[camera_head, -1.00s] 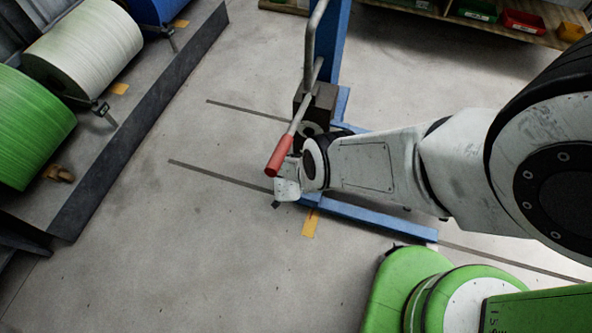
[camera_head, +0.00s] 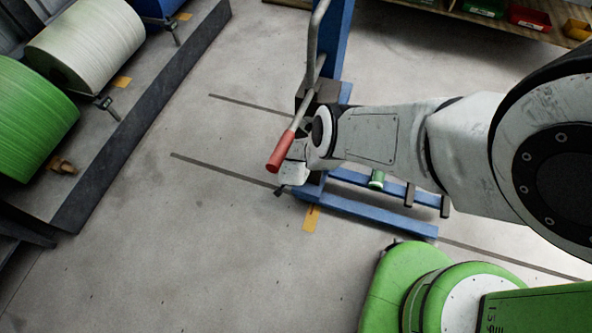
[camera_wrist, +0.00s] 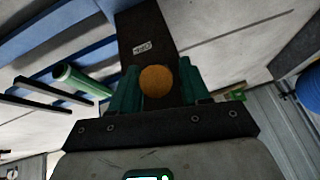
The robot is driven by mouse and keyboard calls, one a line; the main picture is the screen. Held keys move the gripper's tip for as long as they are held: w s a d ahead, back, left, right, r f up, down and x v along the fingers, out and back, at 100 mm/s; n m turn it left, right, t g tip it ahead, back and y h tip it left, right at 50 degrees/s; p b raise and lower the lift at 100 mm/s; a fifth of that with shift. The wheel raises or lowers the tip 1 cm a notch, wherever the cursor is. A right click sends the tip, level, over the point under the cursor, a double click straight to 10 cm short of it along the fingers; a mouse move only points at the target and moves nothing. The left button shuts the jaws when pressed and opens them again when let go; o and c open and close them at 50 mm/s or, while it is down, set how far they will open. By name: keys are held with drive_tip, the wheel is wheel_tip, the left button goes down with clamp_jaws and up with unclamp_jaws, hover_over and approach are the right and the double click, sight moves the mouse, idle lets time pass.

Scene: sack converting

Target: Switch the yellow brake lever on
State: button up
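A round orange-yellow knob (camera_wrist: 157,81) shows in the wrist view between the two teal fingers of my gripper (camera_wrist: 159,72). I take it as the end of the yellow brake lever; the rest of the lever is not clear. The knob nearly fills the gap between the fingers; whether both press on it I cannot tell. A dark block with a white label (camera_wrist: 142,47) lies behind it. In the head view my gripper (camera_head: 281,188) points down beside the blue stand's base (camera_head: 375,214), and the knob is hidden there.
A green-gripped lever (camera_head: 377,179) and a dark lever (camera_head: 409,195) stand along the stand's base. A red-handled bar (camera_head: 281,152) hangs close to my wrist. Large rolls (camera_head: 85,44) are at the left. Open floor lies between the rolls and stand.

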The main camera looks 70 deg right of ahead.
drive_tip(key=shift+o, duration=0.4)
drive_tip(key=shift+a, duration=0.2)
drive_tip(key=shift+a+r+p, duration=0.15)
drive_tip(key=shift+r+p, duration=0.1)
drive_tip(key=shift+p, duration=0.1)
drive_tip(key=s+a+p, duration=0.3)
drive_tip(key=a+p, duration=0.1)
drive_tip(key=a, duration=0.7)
drive_tip(key=shift+s+a+r, duration=0.2)
drive_tip(key=shift+a, duration=0.2)
drive_tip(key=shift+a, duration=0.1)
